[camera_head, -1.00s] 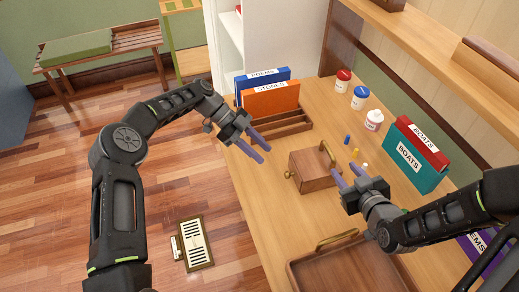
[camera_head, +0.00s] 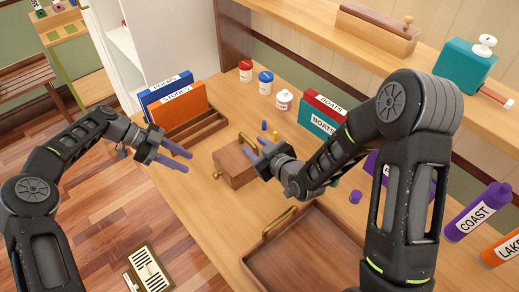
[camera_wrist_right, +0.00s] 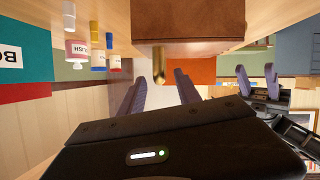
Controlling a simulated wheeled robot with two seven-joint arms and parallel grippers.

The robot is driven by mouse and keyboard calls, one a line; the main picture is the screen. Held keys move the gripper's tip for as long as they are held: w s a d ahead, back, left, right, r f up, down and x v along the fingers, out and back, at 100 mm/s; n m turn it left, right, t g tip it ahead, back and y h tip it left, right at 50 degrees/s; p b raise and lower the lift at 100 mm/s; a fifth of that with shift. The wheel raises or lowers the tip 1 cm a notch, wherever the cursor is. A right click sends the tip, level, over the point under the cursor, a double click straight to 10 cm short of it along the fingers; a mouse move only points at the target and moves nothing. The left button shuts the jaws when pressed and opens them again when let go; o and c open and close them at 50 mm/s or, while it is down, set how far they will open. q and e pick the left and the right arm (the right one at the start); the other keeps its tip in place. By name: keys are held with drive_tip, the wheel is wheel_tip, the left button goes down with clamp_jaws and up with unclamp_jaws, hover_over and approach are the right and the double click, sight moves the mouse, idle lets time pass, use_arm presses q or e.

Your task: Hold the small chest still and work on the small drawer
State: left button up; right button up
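The small chest (camera_head: 236,169) is a brown wooden box on the worktop, with a brass handle on top (camera_head: 247,143) and a round brass knob (camera_head: 217,175) on its left face. It also shows upside down in the right wrist view (camera_wrist_right: 190,22). My left gripper (camera_head: 180,160) is open and empty, left of the chest and apart from it. My right gripper (camera_head: 258,149) is open at the chest's right side. In the right wrist view its fingers (camera_wrist_right: 156,92) are spread, with a brass part (camera_wrist_right: 159,66) ahead, between them. I cannot tell whether they touch it.
A wooden tray (camera_head: 300,262) with a brass handle lies in front of the chest.

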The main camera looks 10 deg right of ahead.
drive_tip(key=shift+c, duration=0.4)
clamp_jaws()
idle(1.0)
